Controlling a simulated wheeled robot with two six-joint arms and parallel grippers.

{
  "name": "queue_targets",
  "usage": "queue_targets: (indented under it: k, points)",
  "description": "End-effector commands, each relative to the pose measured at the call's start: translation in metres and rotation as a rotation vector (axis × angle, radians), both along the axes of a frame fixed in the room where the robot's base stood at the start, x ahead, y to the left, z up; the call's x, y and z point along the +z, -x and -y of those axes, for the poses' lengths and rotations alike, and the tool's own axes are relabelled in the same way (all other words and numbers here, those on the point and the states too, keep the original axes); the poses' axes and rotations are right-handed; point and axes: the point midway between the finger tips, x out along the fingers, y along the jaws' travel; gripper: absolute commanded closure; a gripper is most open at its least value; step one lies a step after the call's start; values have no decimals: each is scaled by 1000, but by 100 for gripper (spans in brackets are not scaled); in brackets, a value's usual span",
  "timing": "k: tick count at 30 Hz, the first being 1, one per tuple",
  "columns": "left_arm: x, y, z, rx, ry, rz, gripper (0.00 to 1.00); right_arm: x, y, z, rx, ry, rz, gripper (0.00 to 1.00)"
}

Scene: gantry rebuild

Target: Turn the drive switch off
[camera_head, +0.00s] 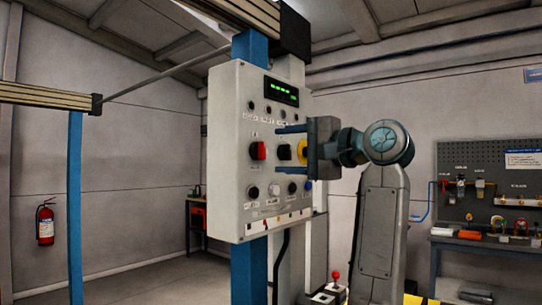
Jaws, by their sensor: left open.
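A light grey control panel (228,165) stands upright on a blue post, its labels too small to read. In its middle row are a red switch (258,151), a black knob (284,152) and a yellow-backed control (302,151) partly hidden by my gripper. I cannot tell which is the drive switch. My left gripper (286,150) is open at the panel's right side, fingers pointing left. One finger shows above the black knob and one below it. Whether they touch the panel or the knob I cannot tell. My right gripper is not in view.
A lit green display (281,91) is at the panel's top, with several buttons below it and another row lower down. A blue upright (75,200) stands at left. A workbench with a pegboard (485,170) is at right. A fire extinguisher (45,224) hangs at far left.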

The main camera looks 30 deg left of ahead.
Motion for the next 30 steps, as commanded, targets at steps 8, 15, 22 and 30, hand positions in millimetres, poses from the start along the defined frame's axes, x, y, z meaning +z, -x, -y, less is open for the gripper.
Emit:
queue_targets:
  k: [8,15,22,30]
  points:
    - [-1,3,45,-1,0,0,42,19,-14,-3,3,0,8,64]
    - [0,5,54,1,0,1,42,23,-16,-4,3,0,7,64]
    - [0,4,53,1,0,1,42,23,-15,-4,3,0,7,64]
    - [0,4,53,1,0,1,42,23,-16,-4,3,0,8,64]
